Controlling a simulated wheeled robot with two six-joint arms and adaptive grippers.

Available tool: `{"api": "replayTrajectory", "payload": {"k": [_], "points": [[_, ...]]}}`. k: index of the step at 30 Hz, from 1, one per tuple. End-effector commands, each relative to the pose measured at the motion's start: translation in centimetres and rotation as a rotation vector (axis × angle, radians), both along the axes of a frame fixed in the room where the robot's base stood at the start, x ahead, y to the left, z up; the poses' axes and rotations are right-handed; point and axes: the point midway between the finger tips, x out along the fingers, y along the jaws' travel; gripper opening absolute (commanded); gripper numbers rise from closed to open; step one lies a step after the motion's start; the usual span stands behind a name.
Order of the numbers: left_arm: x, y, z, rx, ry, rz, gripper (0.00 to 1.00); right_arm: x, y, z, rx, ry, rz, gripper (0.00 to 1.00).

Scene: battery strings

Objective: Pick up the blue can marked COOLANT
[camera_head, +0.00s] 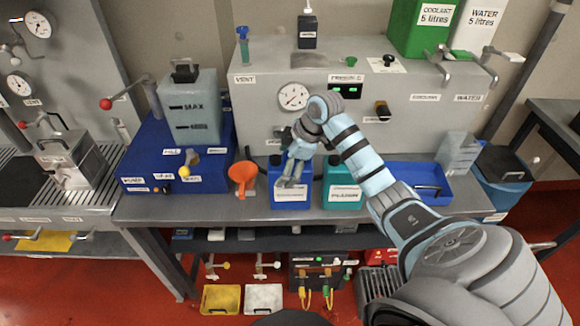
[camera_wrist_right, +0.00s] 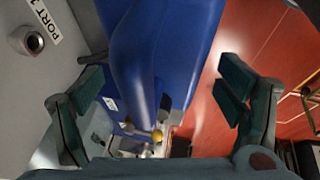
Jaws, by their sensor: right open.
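The blue can (camera_head: 290,198) stands on the bench shelf in front of the grey panel. It has a white label too small to read. My right gripper (camera_head: 291,172) is at the can's upper part and hides some of it. In the right wrist view the can (camera_wrist_right: 150,40) shows large and close, between the two spread fingers of my right gripper (camera_wrist_right: 158,98). The fingers are open, with gaps on both sides of the can. My left gripper is not in view.
A teal can (camera_head: 342,196) stands just right of the blue can. An orange funnel (camera_head: 243,174) stands to its left, beside a blue unit (camera_head: 205,168). A blue tray (camera_head: 408,195) lies further right, partly behind my right arm. The grey panel (camera_head: 250,105) is close behind.

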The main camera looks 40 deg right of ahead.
Motion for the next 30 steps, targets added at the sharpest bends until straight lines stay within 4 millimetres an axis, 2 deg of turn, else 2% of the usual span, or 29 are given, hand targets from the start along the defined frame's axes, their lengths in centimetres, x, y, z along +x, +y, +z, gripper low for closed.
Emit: {"api": "replayTrajectory", "payload": {"k": [2, 15, 25, 27, 30], "points": [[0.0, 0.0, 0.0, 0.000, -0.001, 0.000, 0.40, 0.0, 0.0, 0.0, 0.000, 0.000, 0.000, 0.87], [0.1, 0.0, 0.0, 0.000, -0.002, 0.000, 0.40, 0.0, 0.0, 0.1, -0.001, -0.001, 0.000, 0.18], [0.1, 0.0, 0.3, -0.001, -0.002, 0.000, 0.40, 0.1, -0.1, 0.6, -0.002, -0.005, 0.000, 0.17], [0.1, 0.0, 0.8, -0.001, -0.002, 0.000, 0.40, 0.1, -0.1, 1.1, -0.002, -0.005, 0.000, 0.03], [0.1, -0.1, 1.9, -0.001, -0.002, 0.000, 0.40, 0.0, -0.1, 2.3, -0.002, -0.006, 0.000, 0.00]]}}
